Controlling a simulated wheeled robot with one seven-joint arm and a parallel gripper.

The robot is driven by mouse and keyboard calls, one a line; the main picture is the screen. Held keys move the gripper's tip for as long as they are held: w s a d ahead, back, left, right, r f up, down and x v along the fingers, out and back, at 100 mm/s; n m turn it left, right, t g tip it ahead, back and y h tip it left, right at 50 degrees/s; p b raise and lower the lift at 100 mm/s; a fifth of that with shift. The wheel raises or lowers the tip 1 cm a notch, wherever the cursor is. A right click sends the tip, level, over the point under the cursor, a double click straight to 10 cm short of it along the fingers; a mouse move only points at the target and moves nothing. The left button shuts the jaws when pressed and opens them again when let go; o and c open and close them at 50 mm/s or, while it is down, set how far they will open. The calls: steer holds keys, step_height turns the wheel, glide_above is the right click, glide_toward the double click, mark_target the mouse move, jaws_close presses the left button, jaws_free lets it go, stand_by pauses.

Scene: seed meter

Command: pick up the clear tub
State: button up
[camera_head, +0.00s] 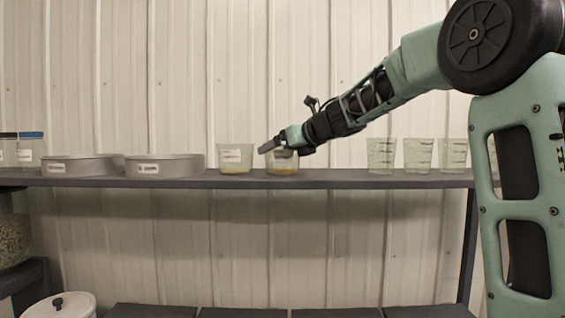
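A small clear tub (282,167) stands on the dark shelf with a shallow tan layer in its bottom. A larger clear tub (236,160) with a white label and a pale layer inside stands just left of it. My gripper (268,147) reaches in from the upper right, at the small tub's top. It covers part of that tub's rim and upper side. The view is too small to show whether the fingers are apart or touch the tub.
The shelf (330,179) also holds two grey round pans (83,167) (166,167) at left and three clear graduated beakers (381,156) (418,156) (453,156) at right. Blue- and black-lidded jars (31,153) (8,152) stand far left. The shelf between small tub and beakers is bare.

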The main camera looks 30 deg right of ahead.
step_height(320, 180, up, 10)
steer(key=p, duration=0.1)
stand_by(0.5)
